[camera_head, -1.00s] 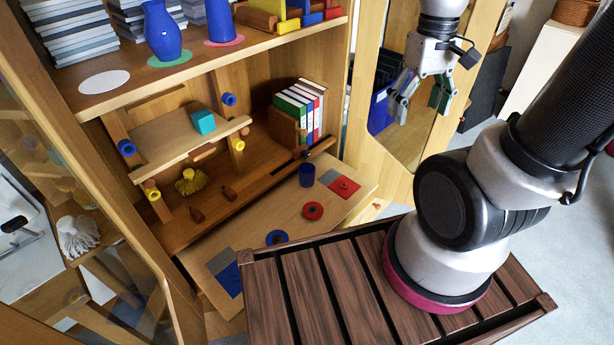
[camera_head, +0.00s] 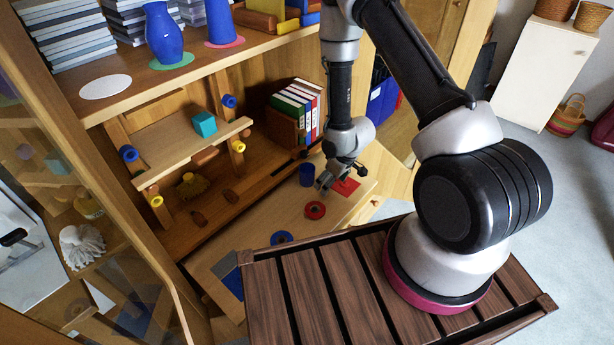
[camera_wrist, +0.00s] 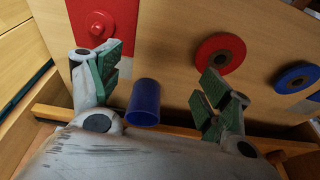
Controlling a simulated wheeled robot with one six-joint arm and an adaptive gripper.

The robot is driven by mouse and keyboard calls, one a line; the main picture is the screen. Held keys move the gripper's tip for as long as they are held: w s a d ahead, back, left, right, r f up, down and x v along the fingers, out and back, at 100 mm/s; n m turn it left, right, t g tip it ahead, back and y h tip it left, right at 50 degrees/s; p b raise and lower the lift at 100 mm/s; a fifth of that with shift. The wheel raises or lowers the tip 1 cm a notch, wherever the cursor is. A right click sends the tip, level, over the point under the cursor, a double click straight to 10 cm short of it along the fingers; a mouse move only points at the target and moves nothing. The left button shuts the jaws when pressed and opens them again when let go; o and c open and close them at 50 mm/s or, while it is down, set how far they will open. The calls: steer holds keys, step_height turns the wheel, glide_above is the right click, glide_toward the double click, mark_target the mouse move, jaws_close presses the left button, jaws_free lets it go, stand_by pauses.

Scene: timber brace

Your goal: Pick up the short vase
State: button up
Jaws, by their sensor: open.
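A short blue cylindrical vessel (camera_head: 306,174) stands on the fold-down wooden board; I take it for the short vase. In the wrist view, this blue vessel (camera_wrist: 143,103) shows between the two green-padded fingers, nearer the left one. My gripper (camera_head: 338,178) is open and empty, low over the board just right of the vessel in the head view. In the wrist view, my gripper (camera_wrist: 163,92) has its fingers spread wide. I cannot tell whether either finger touches the vessel. Two blue vases stand on the upper shelf, a waisted one (camera_head: 163,38) and another (camera_head: 222,22) cut off by the frame.
A red square with a red knob (camera_wrist: 97,27) lies on the board beside the gripper. A red ring (camera_head: 314,210) and a blue ring (camera_head: 281,238) lie nearby. Books (camera_head: 298,108) stand behind. A shelf with a teal cube (camera_head: 204,124) is at left. The slatted platform (camera_head: 330,295) is in front.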

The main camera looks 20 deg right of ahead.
mark_target(310, 170)
steer(key=w+a+r+t, duration=0.1)
steer(key=w, duration=0.1)
steer(key=w+a+t+y, duration=0.1)
steer(key=w+a+r, duration=0.1)
steer(key=w, duration=0.1)
steer(key=shift+w+r+t+y, duration=0.3)
steer(key=shift+w+r+t, duration=0.05)
steer(key=shift+t, duration=0.05)
steer(key=shift+w+a+n, duration=0.2)
steer(key=shift+w+n, duration=0.1)
steer(key=x, duration=0.7)
steer(key=shift+w+a+f, duration=0.1)
steer(key=shift+a, duration=0.05)
steer(key=c, duration=1.2)
steer(key=shift+c, duration=0.2)
